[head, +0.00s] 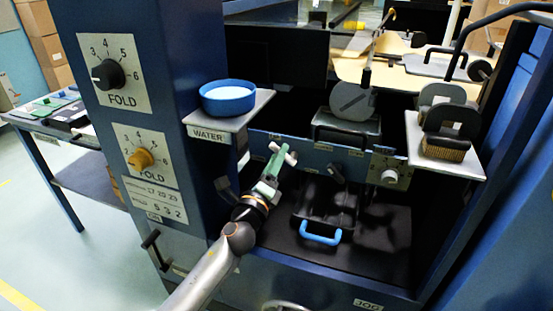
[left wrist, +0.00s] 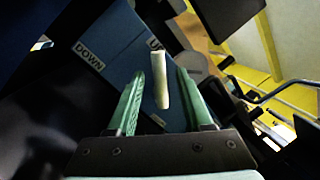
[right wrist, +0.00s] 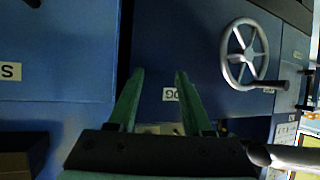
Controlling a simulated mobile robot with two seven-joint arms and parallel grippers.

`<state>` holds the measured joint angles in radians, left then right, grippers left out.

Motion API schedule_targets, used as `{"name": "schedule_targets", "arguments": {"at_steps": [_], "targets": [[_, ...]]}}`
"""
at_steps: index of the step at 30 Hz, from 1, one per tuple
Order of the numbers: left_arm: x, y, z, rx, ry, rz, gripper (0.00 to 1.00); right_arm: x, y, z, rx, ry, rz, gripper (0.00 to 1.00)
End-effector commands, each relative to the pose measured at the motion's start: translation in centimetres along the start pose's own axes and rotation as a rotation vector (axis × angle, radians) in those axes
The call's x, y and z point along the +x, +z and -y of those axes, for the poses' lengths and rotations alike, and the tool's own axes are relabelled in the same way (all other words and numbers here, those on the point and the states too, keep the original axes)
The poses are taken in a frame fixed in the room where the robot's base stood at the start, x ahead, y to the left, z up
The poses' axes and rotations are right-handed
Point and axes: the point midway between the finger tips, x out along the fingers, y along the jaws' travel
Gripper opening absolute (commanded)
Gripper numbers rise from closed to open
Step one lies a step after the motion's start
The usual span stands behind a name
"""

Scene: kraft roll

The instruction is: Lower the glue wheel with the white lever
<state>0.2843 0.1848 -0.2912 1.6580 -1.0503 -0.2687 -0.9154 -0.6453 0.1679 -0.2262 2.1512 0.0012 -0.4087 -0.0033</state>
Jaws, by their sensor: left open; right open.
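The white lever (left wrist: 160,80) shows in the left wrist view as a pale rod between my open left gripper's (left wrist: 157,78) green fingers, with gaps on both sides. Behind it is a blue panel with a DOWN label (left wrist: 89,56) and a partly hidden UP label (left wrist: 154,43). In the head view my left gripper (head: 277,158) is at the front bar, its tips by the lever's pale end (head: 291,159). A grey disc (head: 353,99), possibly the glue wheel, stands above the bar. My right gripper (right wrist: 160,76) is open and empty, facing a blue panel.
A blue water bowl (head: 228,97) stands on a shelf just above my left gripper. Brushes (head: 447,130) sit on a right-hand shelf. A blue handle (head: 320,234) lies below the bar. A grey handwheel (right wrist: 245,54) is right of my right gripper.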

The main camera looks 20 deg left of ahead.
Motion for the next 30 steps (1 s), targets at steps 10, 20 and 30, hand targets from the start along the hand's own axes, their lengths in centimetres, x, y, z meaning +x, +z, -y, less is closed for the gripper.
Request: {"name": "schedule_targets", "arguments": {"at_steps": [10,20,30], "targets": [[-0.02,-0.02,-0.01,0.000,0.000,0.000,0.34,0.00,-0.10,-0.04,-0.001,0.001,-0.003,0.50],[-0.03,-0.01,-0.02,0.000,0.000,0.000,0.00,0.00,-0.15,-0.04,0.000,0.001,-0.005,0.50],[-0.03,-0.01,-0.02,0.000,0.000,0.000,0.00,0.00,-0.17,-0.03,-0.001,0.000,-0.005,0.50]]}}
